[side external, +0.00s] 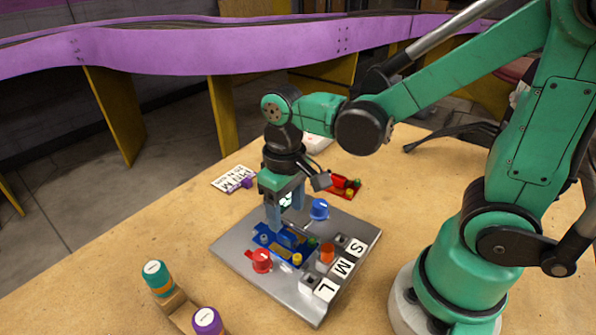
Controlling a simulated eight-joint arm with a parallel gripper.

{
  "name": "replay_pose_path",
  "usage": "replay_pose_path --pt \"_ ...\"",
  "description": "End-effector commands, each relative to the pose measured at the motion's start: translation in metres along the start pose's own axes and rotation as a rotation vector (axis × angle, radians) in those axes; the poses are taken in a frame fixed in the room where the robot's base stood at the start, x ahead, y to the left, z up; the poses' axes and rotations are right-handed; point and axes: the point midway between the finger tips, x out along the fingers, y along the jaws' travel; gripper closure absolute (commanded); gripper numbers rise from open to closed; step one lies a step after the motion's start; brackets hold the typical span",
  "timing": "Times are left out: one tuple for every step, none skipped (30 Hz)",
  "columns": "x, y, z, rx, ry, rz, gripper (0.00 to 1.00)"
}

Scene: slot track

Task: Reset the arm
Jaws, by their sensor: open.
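My gripper (285,212) is open and points down over the metal board (305,308), above its blue recessed section (262,233). Its fingers are close to the blue section; I cannot tell whether they touch anything there. My green arm reaches in from the right, bent at the elbow. A red knob (261,261) is on the near left part of the board, and a blue knob (319,209) is at its far side, right of the fingers. Small yellow (297,259) and orange (327,253) pieces stand on the board.
White tiles marked S, M and L (342,267) line the board's right side. A red tray (343,186) and a white card (230,178) lie behind the board.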

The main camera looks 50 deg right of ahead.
Motion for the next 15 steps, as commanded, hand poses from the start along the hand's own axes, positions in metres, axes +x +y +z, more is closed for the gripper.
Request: replay_pose_path --pt "-0.003 0.000 0.000 0.000 0.002 0.000 0.41" --pt "-0.004 0.001 0.000 0.000 0.007 -0.001 0.41" --pt "-0.006 0.001 0.000 0.001 0.020 -0.002 0.41" --pt "-0.009 0.002 0.000 0.001 0.035 -0.004 0.41" --pt "-0.011 0.003 0.000 0.001 0.056 -0.006 0.41" --pt "-0.015 0.005 -0.001 0.002 0.092 -0.009 0.41" --pt "-0.019 0.006 -0.001 0.003 0.125 -0.012 0.41" --pt "-0.022 0.008 -0.002 0.003 0.161 -0.014 0.41" --pt "-0.028 0.011 -0.003 0.003 0.215 -0.016 0.41" --pt "-0.032 0.013 -0.003 0.003 0.255 -0.018 0.41" --pt "-0.036 0.015 -0.004 0.003 0.295 -0.018 0.41" --pt "-0.041 0.017 -0.004 0.003 0.349 -0.018 0.41" --pt "-0.044 0.019 -0.005 0.002 0.386 -0.017 0.41" --pt "-0.047 0.021 -0.005 0.003 0.422 -0.016 0.41" --pt "-0.051 0.023 -0.005 0.003 0.467 -0.013 0.41"
